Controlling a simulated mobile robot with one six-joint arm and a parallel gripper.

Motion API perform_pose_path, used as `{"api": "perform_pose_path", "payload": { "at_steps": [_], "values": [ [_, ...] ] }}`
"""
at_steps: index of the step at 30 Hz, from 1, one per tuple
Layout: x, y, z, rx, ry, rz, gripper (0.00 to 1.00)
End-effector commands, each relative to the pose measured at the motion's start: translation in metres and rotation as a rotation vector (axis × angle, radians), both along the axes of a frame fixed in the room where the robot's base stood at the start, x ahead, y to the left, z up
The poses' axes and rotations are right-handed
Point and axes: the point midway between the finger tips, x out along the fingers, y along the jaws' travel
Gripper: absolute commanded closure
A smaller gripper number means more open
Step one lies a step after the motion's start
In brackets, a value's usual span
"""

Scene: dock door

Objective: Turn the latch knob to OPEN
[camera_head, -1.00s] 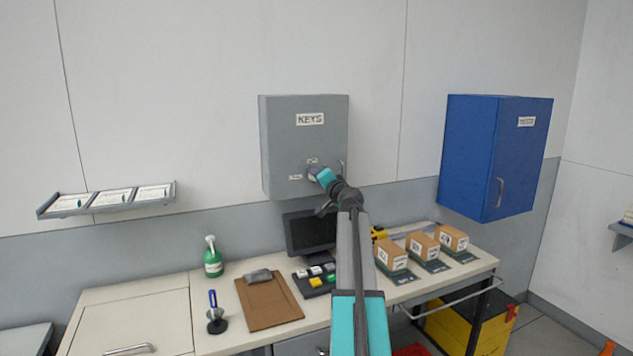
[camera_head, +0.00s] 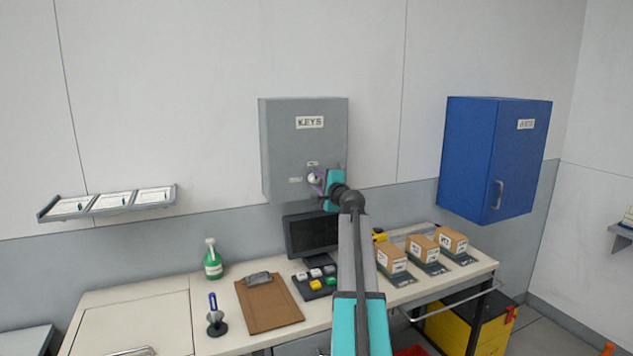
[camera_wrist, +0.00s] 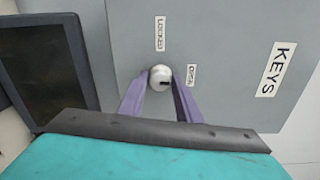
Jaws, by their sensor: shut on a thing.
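The latch knob (camera_wrist: 160,78) is a small round white knob on the front of the grey KEYS cabinet (camera_head: 285,140). In the wrist view a dark mark on its face lies right of centre, on the side of the OPEN label (camera_wrist: 191,75). The LOCKED label (camera_wrist: 160,33) is above the knob in that view. My gripper (camera_wrist: 162,76) has its two purple fingers on either side of the knob and is shut on it. In the head view the knob (camera_head: 313,179) shows just left of my gripper (camera_head: 319,182).
A dark monitor (camera_head: 310,232) stands on the workbench (camera_head: 215,340) below the cabinet. A blue cabinet (camera_head: 470,150) hangs to the right. Boxes (camera_head: 423,248), a clipboard (camera_head: 270,308) and a green bottle (camera_head: 212,262) stand or lie on the bench. The wall around the KEYS cabinet is clear.

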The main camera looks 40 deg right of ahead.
Motion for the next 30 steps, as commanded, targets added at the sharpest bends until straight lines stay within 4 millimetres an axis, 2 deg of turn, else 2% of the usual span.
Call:
{"api": "perform_pose_path", "payload": {
  "at_steps": [15, 16, 18, 30],
  "values": [
    [0.0002, 0.0002, -0.0006, 0.026, -0.01, 0.0, 0.92],
    [0.0002, 0.0002, -0.0006, 0.026, -0.01, 0.0, 0.64],
    [0.0002, 0.0002, -0.0006, 0.025, -0.009, 0.0, 0.57],
    [-0.0023, 0.0013, -0.0005, 0.023, -0.01, 0.0, 0.57]
  ]
}}
